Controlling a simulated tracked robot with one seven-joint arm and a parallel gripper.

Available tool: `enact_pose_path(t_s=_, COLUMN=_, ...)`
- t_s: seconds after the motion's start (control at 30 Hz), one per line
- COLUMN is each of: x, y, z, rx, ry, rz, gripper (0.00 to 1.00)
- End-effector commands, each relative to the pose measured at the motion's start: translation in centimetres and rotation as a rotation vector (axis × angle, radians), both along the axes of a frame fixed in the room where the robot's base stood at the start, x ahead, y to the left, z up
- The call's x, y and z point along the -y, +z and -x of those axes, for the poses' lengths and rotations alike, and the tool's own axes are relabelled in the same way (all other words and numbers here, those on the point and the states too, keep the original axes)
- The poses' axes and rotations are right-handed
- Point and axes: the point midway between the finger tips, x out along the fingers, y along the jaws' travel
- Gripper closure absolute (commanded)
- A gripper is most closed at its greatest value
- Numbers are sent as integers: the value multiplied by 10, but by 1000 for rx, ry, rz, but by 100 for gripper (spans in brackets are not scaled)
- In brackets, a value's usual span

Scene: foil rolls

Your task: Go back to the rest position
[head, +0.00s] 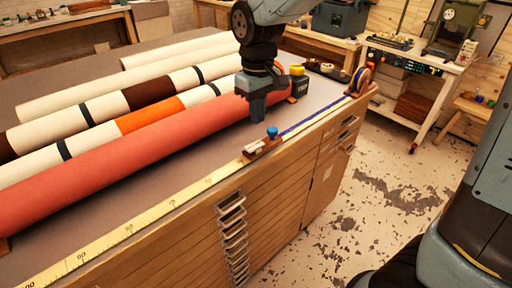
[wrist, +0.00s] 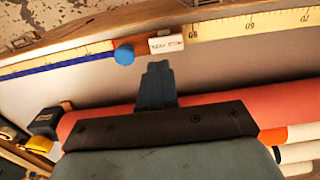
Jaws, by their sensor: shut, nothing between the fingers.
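My gripper (head: 257,108) points down over the near side of the bench top, beside the right part of the red roll (head: 120,152). Its fingers are together and hold nothing. In the wrist view the closed gripper (wrist: 156,70) reaches past the red roll (wrist: 290,100) toward the ruler edge. Whether the fingers touch the bench top or the roll, I cannot tell. Behind the red roll lie several cream rolls (head: 60,99), some with orange, brown and dark bands.
A yellow ruler (head: 150,221) runs along the bench's front edge. A wooden block with a blue knob (head: 272,132) sits on it. A dark tape measure (head: 299,85) stands near the gripper. Drawers (head: 233,222) face the floor (head: 390,200), which is open between bench and side table.

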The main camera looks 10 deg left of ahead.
Motion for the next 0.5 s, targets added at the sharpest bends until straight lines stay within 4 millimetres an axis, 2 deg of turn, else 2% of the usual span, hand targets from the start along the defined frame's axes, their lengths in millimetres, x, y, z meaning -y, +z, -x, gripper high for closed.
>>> enact_pose_path(t_s=0.33, x=2, y=1, z=0, rx=3, ry=-5, rz=-2, gripper=100)
enact_pose_path(t_s=0.43, x=14, y=9, z=-3, rx=16, ry=-31, rz=-11, gripper=100)
enact_pose_path(t_s=0.5, x=30, y=18, z=-5, rx=34, ry=-66, rz=-24, gripper=100)
